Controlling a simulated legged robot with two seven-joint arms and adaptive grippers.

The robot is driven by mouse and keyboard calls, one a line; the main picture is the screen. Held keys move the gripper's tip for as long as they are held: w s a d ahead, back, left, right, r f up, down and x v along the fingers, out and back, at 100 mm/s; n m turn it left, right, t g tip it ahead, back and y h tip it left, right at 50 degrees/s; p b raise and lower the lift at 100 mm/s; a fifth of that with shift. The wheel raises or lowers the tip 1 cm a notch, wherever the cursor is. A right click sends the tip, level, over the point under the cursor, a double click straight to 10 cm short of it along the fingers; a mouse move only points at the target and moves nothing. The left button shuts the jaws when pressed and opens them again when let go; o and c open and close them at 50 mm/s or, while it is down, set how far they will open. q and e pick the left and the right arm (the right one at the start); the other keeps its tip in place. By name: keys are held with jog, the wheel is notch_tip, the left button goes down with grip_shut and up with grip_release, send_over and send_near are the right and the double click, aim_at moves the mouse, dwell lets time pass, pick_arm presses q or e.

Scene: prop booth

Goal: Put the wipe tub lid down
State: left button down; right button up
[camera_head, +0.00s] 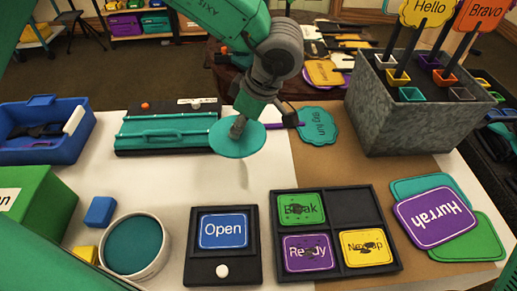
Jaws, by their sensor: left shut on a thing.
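A round teal lid (237,142) hangs level above the white table surface, with a faint shadow below it. My left gripper (239,126) comes down from above and is shut on the lid at its middle; its fingertips are small and partly hidden. The wipe tub (160,262) stands at the front left, a white round tub whose top shows a teal face; I cannot tell whether that is its inside. The lid is apart from the tub, behind and to its right. My right gripper is not in view.
In front are an "Open" sign stand (197,272) and a black sign tray (350,207). A grey sign box (400,120) stands right. White table is bare below the lid.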

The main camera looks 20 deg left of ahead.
aim_at(250, 138)
pick_arm(q)
jog(key=shift+w+d+f, duration=0.1)
jog(key=shift+w+f, duration=0.1)
jog(key=shift+f, duration=0.2)
jog(key=f, duration=0.2)
jog(key=d+f+b, duration=0.1)
jog(key=f, duration=0.2)
jog(key=shift+s, duration=0.1)
jog(key=shift+f+b, duration=0.3)
jog(key=shift+f, duration=0.15)
jog(key=x, duration=0.3)
jog(key=shift+d+f+b, duration=0.2)
jog(key=shift+d+b, duration=0.05)
jog(key=shift+b, duration=0.15)
jog(key=shift+a, duration=0.1)
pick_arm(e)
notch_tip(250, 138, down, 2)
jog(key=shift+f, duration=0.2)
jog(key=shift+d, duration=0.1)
pick_arm(q)
jog(key=c, duration=1.3)
grip_release()
jog(key=shift+d, duration=0.25)
jog(key=shift+c, duration=0.2)
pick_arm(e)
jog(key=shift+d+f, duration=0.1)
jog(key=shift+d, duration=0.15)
